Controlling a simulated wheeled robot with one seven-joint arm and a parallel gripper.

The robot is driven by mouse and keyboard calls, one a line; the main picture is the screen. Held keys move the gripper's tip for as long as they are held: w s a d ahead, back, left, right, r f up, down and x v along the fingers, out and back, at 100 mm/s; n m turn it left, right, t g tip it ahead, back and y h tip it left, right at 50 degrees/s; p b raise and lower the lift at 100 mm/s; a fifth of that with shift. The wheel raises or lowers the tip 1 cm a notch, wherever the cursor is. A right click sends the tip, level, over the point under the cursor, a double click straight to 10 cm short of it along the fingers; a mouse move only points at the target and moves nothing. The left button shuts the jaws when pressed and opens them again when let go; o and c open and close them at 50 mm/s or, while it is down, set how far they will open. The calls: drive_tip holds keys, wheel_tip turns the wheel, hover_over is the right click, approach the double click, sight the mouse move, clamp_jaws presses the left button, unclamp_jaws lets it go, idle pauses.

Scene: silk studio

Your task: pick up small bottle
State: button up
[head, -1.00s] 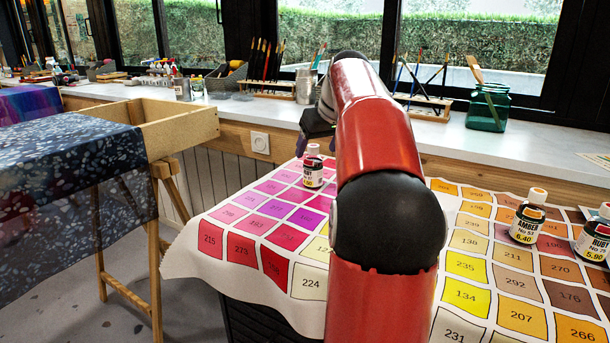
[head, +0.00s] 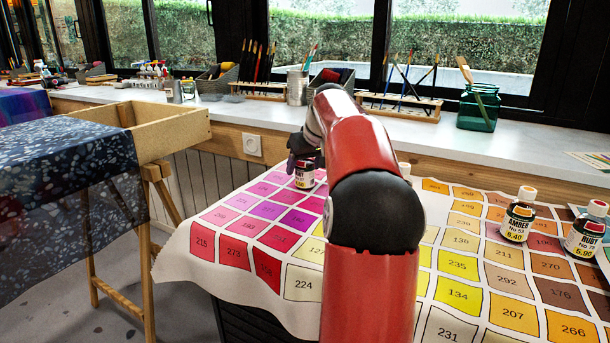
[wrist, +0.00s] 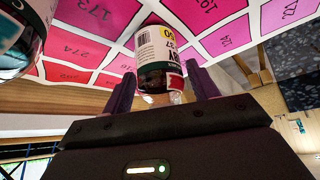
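A small bottle (head: 305,177) with a white label and dark glass stands upright on the pink part of the colour chart cloth (head: 215,275). My gripper (head: 302,152) is at its top, coming from above and behind. In the wrist view, the small bottle (wrist: 158,50) lies between the two dark fingers of my gripper (wrist: 160,88), which stand on either side of its cap end. The fingers look open, with a narrow gap beside the bottle; a firm hold is not visible. In the head view, my gripper hides the bottle's cap.
The Amber bottle (head: 518,218) and the Ruby bottle (head: 587,230) stand on the cloth at right. A pale cap (head: 404,169) shows behind my arm. Another bottle (wrist: 22,38) is at the wrist view's left edge. The windowsill (head: 430,130) with brushes and a green jar (head: 479,108) lies behind.

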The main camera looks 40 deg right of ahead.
drive_tip(key=c, duration=0.8)
